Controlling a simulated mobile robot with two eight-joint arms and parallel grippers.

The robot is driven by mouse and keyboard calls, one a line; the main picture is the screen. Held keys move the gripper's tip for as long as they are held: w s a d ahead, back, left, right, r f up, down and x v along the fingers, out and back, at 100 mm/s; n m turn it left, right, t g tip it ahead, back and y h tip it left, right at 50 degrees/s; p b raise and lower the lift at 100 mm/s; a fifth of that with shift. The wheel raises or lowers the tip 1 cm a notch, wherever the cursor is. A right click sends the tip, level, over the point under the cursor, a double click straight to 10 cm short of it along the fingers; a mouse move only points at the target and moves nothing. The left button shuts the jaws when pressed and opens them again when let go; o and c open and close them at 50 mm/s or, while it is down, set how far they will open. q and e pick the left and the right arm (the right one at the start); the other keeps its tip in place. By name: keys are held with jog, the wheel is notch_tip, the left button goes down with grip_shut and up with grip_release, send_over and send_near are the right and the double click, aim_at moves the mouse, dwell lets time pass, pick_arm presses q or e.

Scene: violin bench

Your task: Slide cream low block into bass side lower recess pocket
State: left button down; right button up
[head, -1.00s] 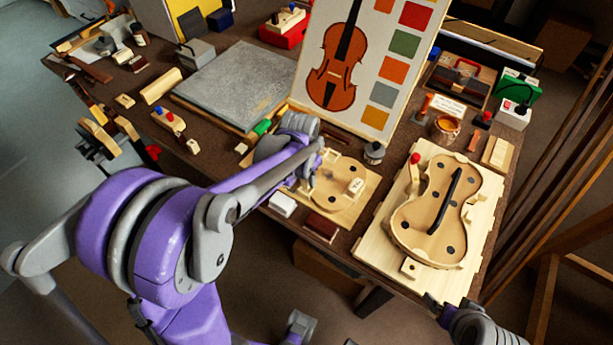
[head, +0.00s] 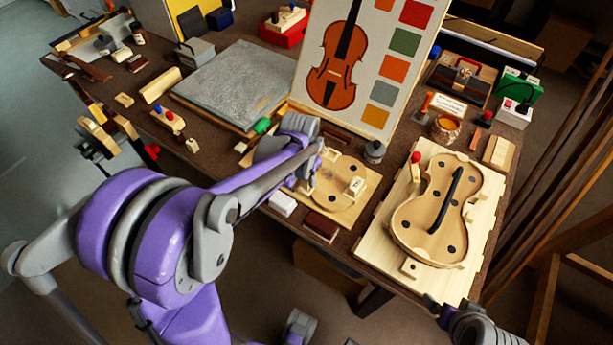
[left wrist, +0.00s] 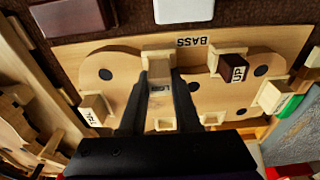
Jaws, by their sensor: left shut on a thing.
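My left gripper (left wrist: 158,100) is shut on a cream block (left wrist: 160,72) with dark lettering, only partly readable. The block sits at the edge of the violin-shaped form (left wrist: 120,75), at a pale notch beside the BASS label (left wrist: 192,41). The fingers hide part of the block and notch, so I cannot tell how deep it sits. In the head view my left gripper (head: 316,168) is over the left end of the form (head: 335,190), largely hidden by its arm. My right gripper (head: 434,303) is at the lower right, away from the form, its jaws unclear.
A dark block marked UP (left wrist: 231,68) and other cream blocks (left wrist: 272,97) (left wrist: 94,109) stand around the form. A white block (head: 282,204) and a dark red block (head: 321,226) lie at the table's front edge. A larger violin mould (head: 415,220) lies to the right.

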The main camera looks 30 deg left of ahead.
pick_arm(q)
jog(key=shift+f+b, duration=0.5)
jog(key=shift+f, duration=0.2)
jog(key=c, duration=0.5)
grip_release()
jog(key=shift+c, duration=0.2)
jog(key=shift+r, duration=0.1)
notch_tip(320, 180, up, 11)
jog(key=s+p, duration=0.1)
jog(key=shift+s, duration=0.15)
jog(key=s+d+t+p, duration=0.2)
jog(key=s+d, duration=0.1)
jog(key=s, duration=0.4)
jog(key=s+d+r+t+p, duration=0.1)
jog(key=s+d+t+p, duration=0.1)
jog(key=s, duration=0.5)
jog(key=shift+d+n, duration=0.4)
jog(key=shift+d, duration=0.45)
